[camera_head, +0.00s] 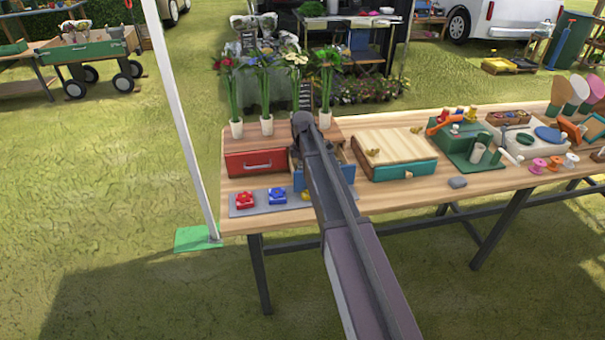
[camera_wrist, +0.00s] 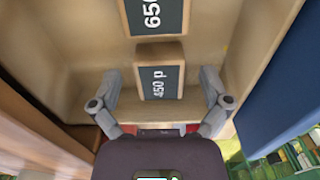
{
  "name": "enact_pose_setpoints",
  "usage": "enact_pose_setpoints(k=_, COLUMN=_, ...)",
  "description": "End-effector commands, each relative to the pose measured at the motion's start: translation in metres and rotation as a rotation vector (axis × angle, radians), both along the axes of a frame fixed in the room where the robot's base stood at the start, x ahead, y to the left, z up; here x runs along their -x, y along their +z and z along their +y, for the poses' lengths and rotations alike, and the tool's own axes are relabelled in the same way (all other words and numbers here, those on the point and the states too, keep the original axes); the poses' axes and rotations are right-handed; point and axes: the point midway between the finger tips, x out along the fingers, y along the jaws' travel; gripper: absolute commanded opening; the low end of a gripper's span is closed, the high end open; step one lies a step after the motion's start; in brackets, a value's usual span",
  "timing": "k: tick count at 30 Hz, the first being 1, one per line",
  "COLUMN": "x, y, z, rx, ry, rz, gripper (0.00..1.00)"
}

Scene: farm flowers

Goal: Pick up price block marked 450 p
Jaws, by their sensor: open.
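The price block marked 450 p (camera_wrist: 160,80) is a beige block with a dark face and white lettering. In the wrist view it lies in a wooden drawer (camera_wrist: 75,60), just below a second block marked 650 (camera_wrist: 157,17), which the frame's top edge cuts off. My gripper (camera_wrist: 160,88) is open, with one finger on each side of the 450 p block and visible gaps between. Whether the fingers are down at its height I cannot tell. In the head view my arm covers the gripper and both blocks; the open blue-fronted drawer (camera_head: 346,176) shows beside it.
A shut red drawer (camera_head: 256,162) is left of the arm, with flowers in white vases (camera_head: 267,125) above. Red and blue items (camera_head: 277,195) lie on a grey mat in front. A blue panel (camera_wrist: 275,90) is close right of my gripper.

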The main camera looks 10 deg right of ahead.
Motion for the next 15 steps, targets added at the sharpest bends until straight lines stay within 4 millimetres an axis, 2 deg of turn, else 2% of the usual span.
enact_pose_setpoints(k=14, x=0.0, y=0.0004, z=0.0007, rx=0.0, ry=0.001, rz=0.0, gripper=0.97)
enact_pose_setpoints(k=15, x=0.0, y=0.0004, z=0.0006, rx=0.0, ry=0.001, rz=0.0, gripper=0.94)
